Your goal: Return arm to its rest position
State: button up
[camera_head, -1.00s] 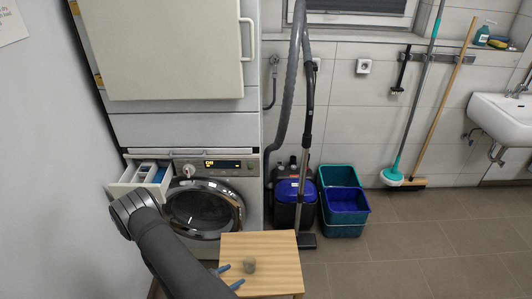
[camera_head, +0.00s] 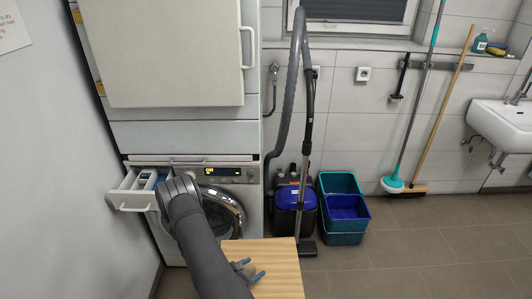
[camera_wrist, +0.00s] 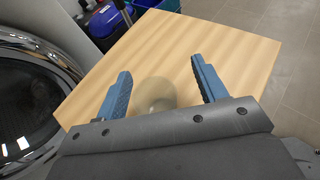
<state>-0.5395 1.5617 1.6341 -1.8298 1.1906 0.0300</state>
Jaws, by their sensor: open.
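My gripper (camera_head: 250,271) has two blue fingers spread apart, and it is over the small wooden table (camera_head: 285,260). In the wrist view, the open fingers (camera_wrist: 160,68) have a rounded, greyish, see-through object (camera_wrist: 155,93) between and below them, over the table top (camera_wrist: 225,50). I cannot tell how far below the fingers it is. My arm crosses the front of the washing machine and hides part of its door (camera_head: 226,208).
The washing machine's detergent drawer (camera_head: 127,200) is pulled out at left, close to my arm. A dryer (camera_head: 165,55) stands above. A vacuum cleaner (camera_head: 290,198) and a blue bucket (camera_head: 348,207) stand right of the machine. The floor at right is clear.

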jog(key=s+d+r, duration=0.4)
jog(key=d+r, duration=0.2)
jog(key=d, duration=0.4)
jog(key=w+a+r+n+t+y, duration=0.1)
jog(key=w+a+r+n+y, duration=0.1)
jog(key=w+r, duration=0.5)
jog(key=w+a+r+n+t+y, duration=0.2)
jog(key=w+r, duration=0.6)
jog(key=r, duration=1)
jog(key=shift+w+a+y, duration=0.15)
jog(key=shift+a+y, duration=0.15)
jog(key=shift+a, duration=0.4)
jog(key=shift+c, duration=0.3)
